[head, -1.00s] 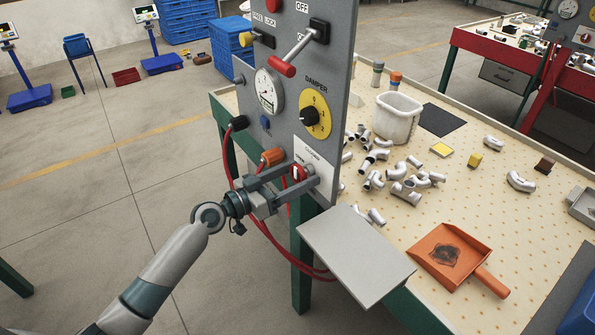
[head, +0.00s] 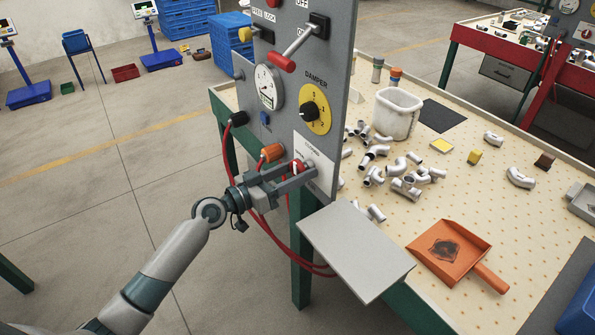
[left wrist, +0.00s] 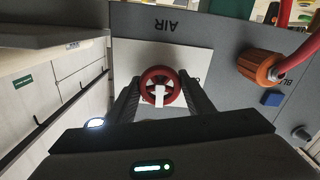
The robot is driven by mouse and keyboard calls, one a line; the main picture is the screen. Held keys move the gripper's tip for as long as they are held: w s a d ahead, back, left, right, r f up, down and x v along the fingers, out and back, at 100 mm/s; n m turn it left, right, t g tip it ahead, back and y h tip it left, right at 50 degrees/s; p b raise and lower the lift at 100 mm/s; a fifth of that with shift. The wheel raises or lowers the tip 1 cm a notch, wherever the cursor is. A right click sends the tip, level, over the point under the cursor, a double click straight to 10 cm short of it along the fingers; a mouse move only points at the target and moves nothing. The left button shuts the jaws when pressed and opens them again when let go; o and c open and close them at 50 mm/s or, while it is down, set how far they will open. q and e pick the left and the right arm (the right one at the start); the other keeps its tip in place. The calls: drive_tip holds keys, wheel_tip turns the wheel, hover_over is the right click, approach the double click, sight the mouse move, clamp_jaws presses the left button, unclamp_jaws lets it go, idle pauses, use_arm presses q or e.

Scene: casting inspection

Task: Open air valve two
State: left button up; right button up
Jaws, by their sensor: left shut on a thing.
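The air valve is a red round handwheel with a white bar across it, low on the grey control panel (head: 325,110). My left gripper (head: 304,170) reaches it from the left and is shut on it, hiding much of it in the head view. In the left wrist view the red valve wheel (left wrist: 160,80) sits between the two dark fingers (left wrist: 158,98), in front of a white plate. The word AIR shows upside down above the plate. No number is readable there. My right gripper is not in view.
An orange hose connector (head: 272,153) and red hoses are close beside my left gripper. A yellow damper dial (head: 315,109) and a gauge (head: 268,86) sit above. A grey shelf plate (head: 355,250) juts out below. Pipe fittings and an orange dustpan (head: 450,255) lie on the table.

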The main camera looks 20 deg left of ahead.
use_arm(q)
drive_tip(key=n, duration=0.8)
drive_tip(key=shift+r, duration=0.1)
drive_tip(key=n+p, duration=0.1)
drive_tip(key=n, duration=0.3)
drive_tip(key=shift+n+p, duration=0.3)
drive_tip(key=n+p, duration=0.1)
drive_tip(key=n, duration=0.3)
drive_tip(key=shift+n+p, duration=0.3)
drive_tip(key=o, duration=1)
drive_tip(key=shift+o, duration=0.2)
drive_tip(key=shift+a, duration=0.1)
